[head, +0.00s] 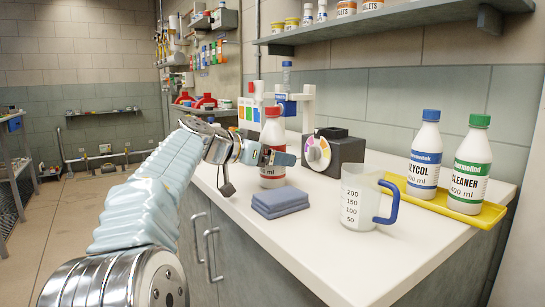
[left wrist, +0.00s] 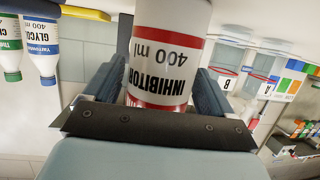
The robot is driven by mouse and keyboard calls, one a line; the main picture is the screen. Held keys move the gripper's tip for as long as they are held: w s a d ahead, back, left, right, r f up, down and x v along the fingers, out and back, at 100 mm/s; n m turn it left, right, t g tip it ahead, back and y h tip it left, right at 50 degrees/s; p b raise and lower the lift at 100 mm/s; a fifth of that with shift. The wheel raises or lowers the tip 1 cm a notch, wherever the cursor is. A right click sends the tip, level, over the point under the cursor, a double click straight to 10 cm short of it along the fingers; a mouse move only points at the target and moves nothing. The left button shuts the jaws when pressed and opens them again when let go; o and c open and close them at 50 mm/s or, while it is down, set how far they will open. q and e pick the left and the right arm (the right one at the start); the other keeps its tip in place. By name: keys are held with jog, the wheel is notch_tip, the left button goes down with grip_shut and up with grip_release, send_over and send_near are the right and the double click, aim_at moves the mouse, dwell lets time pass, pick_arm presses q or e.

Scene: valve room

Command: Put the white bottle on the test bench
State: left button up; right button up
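A white bottle with a red cap and red label bands (head: 271,132) stands upright on the white worktop (head: 330,262). In the left wrist view this bottle (left wrist: 168,60) appears upside down, with "INHIBITOR 400 ml" on its label. My left gripper (head: 281,158) is at the bottle's middle, with one finger (left wrist: 103,82) on each side of it. Whether the fingers press on the bottle or stand slightly apart is unclear. The gripper hides part of the label in the head view. My right gripper is out of view. No surface is marked as the test bench.
A blue folded cloth (head: 280,202), a measuring jug (head: 358,200) and a black box with a coloured dial (head: 345,152) stand near the bottle. Blue-capped (head: 424,160) and green-capped (head: 468,170) white bottles stand on a yellow tray (head: 490,215). A shelf (head: 395,22) overhangs the worktop.

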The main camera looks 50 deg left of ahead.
pick_arm(q)
jog(key=shift+o, duration=0.5)
jog(key=shift+r, duration=0.1)
jog(key=shift+r+p, duration=0.25)
jog(key=shift+p, duration=0.15)
jog(key=b+v, duration=0.1)
jog(key=v, duration=1.1)
jog(key=shift+f, duration=0.15)
